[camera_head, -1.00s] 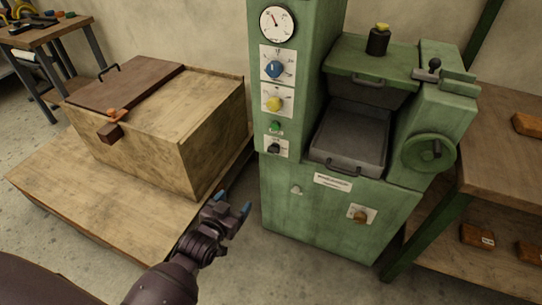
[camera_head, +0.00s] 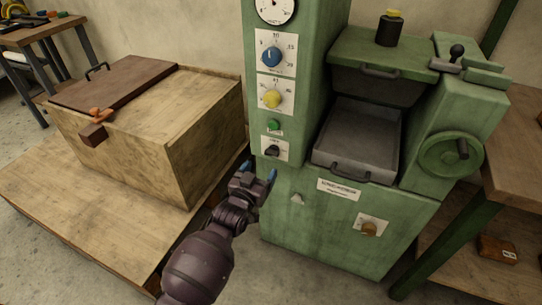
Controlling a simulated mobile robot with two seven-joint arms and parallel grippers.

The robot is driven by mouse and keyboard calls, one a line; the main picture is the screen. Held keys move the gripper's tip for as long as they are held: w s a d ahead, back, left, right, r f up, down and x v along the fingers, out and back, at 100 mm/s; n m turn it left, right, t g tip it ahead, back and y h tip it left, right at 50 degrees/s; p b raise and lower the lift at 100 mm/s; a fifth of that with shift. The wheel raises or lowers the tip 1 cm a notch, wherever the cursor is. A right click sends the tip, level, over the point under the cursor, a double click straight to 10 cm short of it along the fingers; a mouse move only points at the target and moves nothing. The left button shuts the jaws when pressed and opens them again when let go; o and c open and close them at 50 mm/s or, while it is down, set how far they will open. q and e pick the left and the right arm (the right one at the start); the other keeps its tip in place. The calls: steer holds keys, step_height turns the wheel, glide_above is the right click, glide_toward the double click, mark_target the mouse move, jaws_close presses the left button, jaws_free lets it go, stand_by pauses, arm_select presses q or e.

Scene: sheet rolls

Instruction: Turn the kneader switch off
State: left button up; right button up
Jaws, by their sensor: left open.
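The green kneader machine (camera_head: 310,222) stands at the centre of the head view. Its column carries a blue knob (camera_head: 271,56), a yellow knob (camera_head: 272,98), a green button (camera_head: 274,126) and, lowest, a black switch (camera_head: 272,150) on a white plate. An orange-brown knob (camera_head: 369,228) sits on a plate low on the front. Which of these is the kneader switch I cannot read from the labels. My left gripper (camera_head: 259,171) is open and empty, with blue fingertips just below the black switch; contact cannot be told. My right gripper is not in view.
A wooden chest (camera_head: 205,140) with a brown lid stands on a low wooden platform (camera_head: 75,210) at left. A handwheel (camera_head: 450,154) and a metal tray (camera_head: 352,140) are on the machine. A wooden shelf (camera_head: 519,150) stands close at right.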

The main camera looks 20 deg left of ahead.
mark_target(270, 155)
arm_select(q)
steer(key=w, duration=0.2)
steer(key=w+b, duration=0.1)
steer(key=w, duration=0.2)
steer(key=shift+w+d+f, duration=0.1)
steer(key=shift+w+f, duration=0.2)
steer(key=shift+w, duration=0.1)
steer(key=shift+w+b, duration=0.4)
steer(key=shift+w, duration=0.25)
steer(key=shift+w+r, duration=0.2)
steer(key=shift+w, duration=0.05)
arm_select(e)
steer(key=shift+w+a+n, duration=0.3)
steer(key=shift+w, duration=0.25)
arm_select(q)
steer(key=c, duration=0.9)
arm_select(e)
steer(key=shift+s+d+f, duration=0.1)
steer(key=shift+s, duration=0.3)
